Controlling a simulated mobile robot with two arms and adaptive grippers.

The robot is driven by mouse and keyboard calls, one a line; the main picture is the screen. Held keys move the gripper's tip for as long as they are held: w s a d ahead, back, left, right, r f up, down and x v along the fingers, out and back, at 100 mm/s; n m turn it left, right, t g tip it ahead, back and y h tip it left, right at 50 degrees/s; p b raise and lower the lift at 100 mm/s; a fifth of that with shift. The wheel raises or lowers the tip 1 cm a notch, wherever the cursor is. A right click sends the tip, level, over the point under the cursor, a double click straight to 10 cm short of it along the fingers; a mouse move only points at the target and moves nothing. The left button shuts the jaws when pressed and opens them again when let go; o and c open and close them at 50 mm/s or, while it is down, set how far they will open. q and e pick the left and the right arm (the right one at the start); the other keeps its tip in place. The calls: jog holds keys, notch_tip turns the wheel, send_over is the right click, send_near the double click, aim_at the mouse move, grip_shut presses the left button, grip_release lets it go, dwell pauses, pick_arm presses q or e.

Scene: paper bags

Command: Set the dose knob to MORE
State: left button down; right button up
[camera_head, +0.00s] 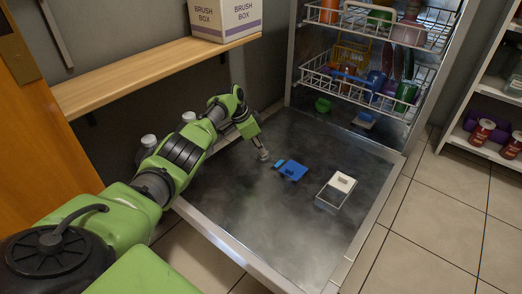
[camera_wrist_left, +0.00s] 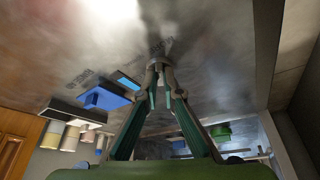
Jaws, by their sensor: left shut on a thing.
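The dose knob (camera_head: 264,156) is a small grey knob on the inner face of the open dishwasher door (camera_head: 240,200). My left gripper (camera_head: 259,148) reaches down to it from the left. In the left wrist view, the two fingers of my left gripper (camera_wrist_left: 159,68) come together at their tips, shut on the knob. The fingertips cover most of the knob, and I cannot tell which way it points. My right gripper is not in view.
To the right of the knob are a blue dispenser lid (camera_head: 293,170) and a white open box (camera_head: 330,196). Loaded racks (camera_head: 365,85) stand in the dishwasher behind. A wooden shelf (camera_head: 150,75) runs along the wall above my left arm.

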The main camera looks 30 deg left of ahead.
pick_arm(q)
jog(key=c, duration=2.2)
grip_release()
jog(key=shift+s+a+r, duration=0.1)
jog(key=shift+a+r, duration=0.05)
jog(key=shift+r, duration=0.25)
jog(key=v, duration=1.1)
